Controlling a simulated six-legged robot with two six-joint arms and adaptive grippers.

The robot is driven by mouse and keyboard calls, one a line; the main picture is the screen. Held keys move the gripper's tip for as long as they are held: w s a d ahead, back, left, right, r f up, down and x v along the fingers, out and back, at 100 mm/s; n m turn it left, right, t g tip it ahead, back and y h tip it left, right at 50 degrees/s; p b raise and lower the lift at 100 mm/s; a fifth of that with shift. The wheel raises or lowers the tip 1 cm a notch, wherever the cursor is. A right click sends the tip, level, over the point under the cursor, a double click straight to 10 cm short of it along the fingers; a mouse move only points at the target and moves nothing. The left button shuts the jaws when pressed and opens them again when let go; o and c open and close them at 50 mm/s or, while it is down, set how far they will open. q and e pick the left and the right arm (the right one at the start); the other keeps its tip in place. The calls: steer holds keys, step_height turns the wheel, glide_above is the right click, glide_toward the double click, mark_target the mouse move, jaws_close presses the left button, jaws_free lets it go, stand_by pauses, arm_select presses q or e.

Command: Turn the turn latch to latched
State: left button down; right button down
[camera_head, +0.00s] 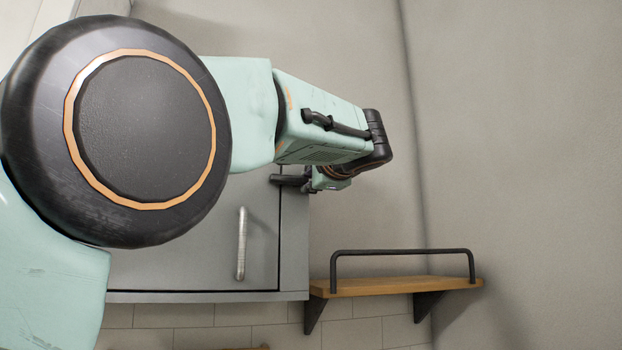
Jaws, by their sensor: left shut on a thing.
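The grey cabinet door (190,262) shows on the left, with a silver bar handle (241,243). My left arm reaches across the view from the left. Its gripper (290,181) is at the right edge of the door, above and right of the handle, and is shut on the turn latch. The latch is largely hidden by the gripper and too small to read, so I cannot tell which way it points. The door looks flush with the cabinet frame (294,250). My right gripper is not in view.
A wooden shelf (400,286) with a black rail (402,252) and black brackets is on the wall to the lower right. A tiled wall (215,323) lies below the cabinet. The plain grey wall to the right is clear.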

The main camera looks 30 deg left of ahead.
arm_select(q)
steer(key=c, duration=1.3)
jaws_free()
steer(key=shift+a, duration=0.15)
